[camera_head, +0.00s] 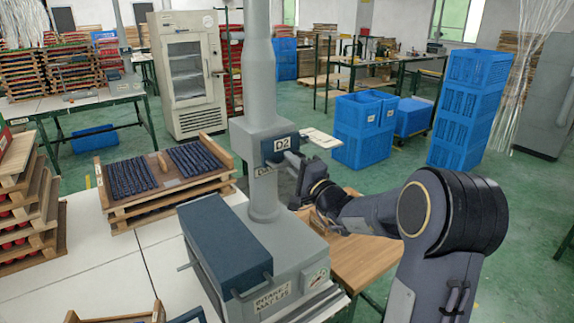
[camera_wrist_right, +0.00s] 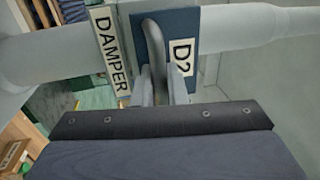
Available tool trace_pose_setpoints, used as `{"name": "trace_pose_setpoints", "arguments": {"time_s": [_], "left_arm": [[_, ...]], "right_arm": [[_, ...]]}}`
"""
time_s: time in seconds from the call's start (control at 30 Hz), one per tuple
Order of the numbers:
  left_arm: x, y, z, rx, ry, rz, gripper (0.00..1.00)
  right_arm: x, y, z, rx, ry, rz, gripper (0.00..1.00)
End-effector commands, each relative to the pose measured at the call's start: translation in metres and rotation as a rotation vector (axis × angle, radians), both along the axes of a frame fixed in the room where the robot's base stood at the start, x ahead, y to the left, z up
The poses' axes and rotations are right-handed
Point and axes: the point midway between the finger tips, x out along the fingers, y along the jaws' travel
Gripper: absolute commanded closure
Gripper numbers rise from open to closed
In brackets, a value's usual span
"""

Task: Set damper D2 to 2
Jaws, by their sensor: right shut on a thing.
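Damper D2 is on the grey vertical duct (camera_head: 262,110). Its dark blue plate with the white "D2" label (camera_head: 282,144) faces my right arm. In the right wrist view the D2 label (camera_wrist_right: 182,56) and a "DAMPER" label (camera_wrist_right: 111,50) show beside a curved grey handle (camera_wrist_right: 154,45). My right gripper (camera_head: 290,163) is at the plate, shut on the damper handle. Its fingers (camera_wrist_right: 160,82) meet the handle's near end. The position marks are not readable in either view. My left gripper is not in view.
The duct rises from a grey machine with a blue box (camera_head: 225,245) on a white table. Trays of dark rolls (camera_head: 165,205) stand left of it. A wooden tabletop (camera_head: 370,262) lies under my right arm. Blue crates (camera_head: 468,105) stand behind.

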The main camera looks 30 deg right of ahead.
Motion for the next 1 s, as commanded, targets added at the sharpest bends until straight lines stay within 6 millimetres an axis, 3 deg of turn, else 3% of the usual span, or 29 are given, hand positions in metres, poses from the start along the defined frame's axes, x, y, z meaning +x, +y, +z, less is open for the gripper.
{"name": "trace_pose_setpoints", "arguments": {"time_s": [0.03,0.13,0.43,0.47,0.57,0.87,1.0], "left_arm": [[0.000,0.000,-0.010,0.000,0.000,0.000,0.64],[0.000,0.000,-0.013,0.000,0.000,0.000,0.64],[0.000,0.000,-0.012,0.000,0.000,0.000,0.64],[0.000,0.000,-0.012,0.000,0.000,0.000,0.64],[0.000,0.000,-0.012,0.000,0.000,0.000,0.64],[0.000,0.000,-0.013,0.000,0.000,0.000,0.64],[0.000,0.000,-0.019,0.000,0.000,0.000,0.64]], "right_arm": [[-0.008,-0.001,-0.004,0.000,-0.004,-0.002,1.00],[-0.016,-0.002,-0.002,0.001,-0.003,-0.002,1.00],[-0.018,-0.001,-0.001,0.000,0.000,-0.002,1.00],[-0.018,-0.001,-0.001,0.000,0.000,-0.002,0.85],[-0.017,-0.001,-0.001,0.000,0.000,-0.002,0.72],[-0.019,-0.002,-0.001,0.000,-0.001,-0.001,0.71],[-0.032,-0.003,-0.005,0.001,-0.002,-0.003,0.71]]}}
